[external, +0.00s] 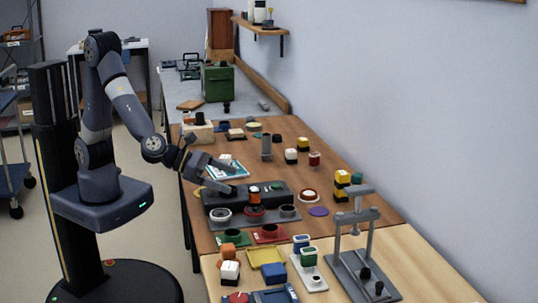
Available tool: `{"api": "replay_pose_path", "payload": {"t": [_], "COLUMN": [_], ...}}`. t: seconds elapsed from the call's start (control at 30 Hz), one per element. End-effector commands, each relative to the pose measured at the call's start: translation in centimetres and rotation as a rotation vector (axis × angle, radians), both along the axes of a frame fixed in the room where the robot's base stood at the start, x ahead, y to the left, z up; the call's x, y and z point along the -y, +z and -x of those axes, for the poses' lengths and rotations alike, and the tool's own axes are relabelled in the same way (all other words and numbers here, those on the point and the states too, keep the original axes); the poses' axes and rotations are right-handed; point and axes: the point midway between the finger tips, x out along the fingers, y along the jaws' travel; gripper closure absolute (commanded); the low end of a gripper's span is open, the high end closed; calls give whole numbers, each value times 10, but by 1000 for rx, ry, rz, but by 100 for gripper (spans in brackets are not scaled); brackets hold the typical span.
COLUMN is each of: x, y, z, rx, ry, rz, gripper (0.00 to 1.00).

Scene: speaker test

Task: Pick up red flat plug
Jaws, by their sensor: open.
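My gripper (236,177) is open, with its fingers spread above the dark grey block (219,199) on the brown table. No object shows clearly between the fingers. Several red things are in view, and I cannot tell for certain which is the red flat plug. A flat round red piece (238,297) lies at the bottom edge, partly cut off, well in front of my gripper. A flat red piece with a dark centre (270,233) lies in front of the grey block. A small orange-red piece (254,196) stands upright at the block.
A grey press-like stand (361,235) rises on the pale wood table at the right. Blocks, caps and a yellow tray (266,257) crowd the front. A green box (217,82) stands at the back. Some bare brown table (350,215) shows at the right.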

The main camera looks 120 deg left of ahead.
Motion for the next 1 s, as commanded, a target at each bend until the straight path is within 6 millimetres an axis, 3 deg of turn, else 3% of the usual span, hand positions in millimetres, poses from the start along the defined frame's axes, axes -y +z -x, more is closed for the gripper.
{"api": "replay_pose_path", "payload": {"t": [0.07,0.7,1.0], "x": [0,0,0], "y": [0,0,5], "z": [0,0,0], "rx": [0,0,3], "ry": [0,0,1], "rz": [0,0,2], "gripper": [1,53,54]}}
